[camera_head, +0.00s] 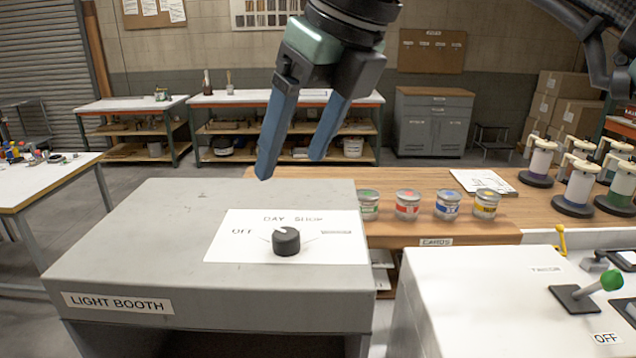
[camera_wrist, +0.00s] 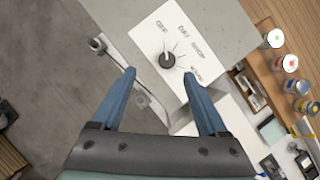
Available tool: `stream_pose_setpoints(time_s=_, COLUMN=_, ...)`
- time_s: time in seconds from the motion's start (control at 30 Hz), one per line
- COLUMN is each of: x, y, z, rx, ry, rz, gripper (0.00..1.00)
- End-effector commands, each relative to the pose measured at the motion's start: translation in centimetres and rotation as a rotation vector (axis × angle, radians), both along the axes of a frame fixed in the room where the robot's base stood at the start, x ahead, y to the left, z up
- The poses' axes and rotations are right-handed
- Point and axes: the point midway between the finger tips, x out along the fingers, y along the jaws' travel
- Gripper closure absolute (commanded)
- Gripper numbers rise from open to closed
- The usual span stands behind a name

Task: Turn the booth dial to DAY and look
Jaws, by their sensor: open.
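The booth dial (camera_head: 287,241) is a black round knob on a white plate (camera_head: 225,245) on top of the grey light booth (camera_head: 130,235). The plate reads OFF at the left and DAY and SHOP along the top; a label at the right is too small to read. A small white mark shows at the knob's upper left, but I cannot tell exactly which label it points to. My gripper (camera_head: 291,166) is open and empty above the booth, apart from the dial. In the wrist view the dial (camera_wrist: 167,60) shows between and slightly beyond the blue fingertips (camera_wrist: 159,73).
Several paint cans (camera_head: 407,205) stand on the wooden counter (camera_head: 440,232) right of the booth. A white machine (camera_head: 480,300) with a green-knobbed lever (camera_head: 610,281) is at the front right. The booth top around the plate is clear.

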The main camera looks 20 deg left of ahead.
Motion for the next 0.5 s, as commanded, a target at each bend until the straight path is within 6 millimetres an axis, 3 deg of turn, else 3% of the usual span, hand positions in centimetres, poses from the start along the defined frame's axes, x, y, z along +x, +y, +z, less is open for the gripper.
stream_pose_setpoints(time_s=0.03, x=0.3, y=-1.1, z=0.0, rx=-0.036, ry=0.001, rz=-0.023, gripper=0.23)
stream_pose_setpoints(time_s=0.13, x=0.5, y=-1.8, z=-0.6, rx=-0.065, ry=0.006, rz=-0.039, gripper=0.23)
stream_pose_setpoints(time_s=0.5, x=1.6, y=0.7, z=-6.9, rx=-0.061, ry=0.01, rz=-0.032, gripper=0.23)
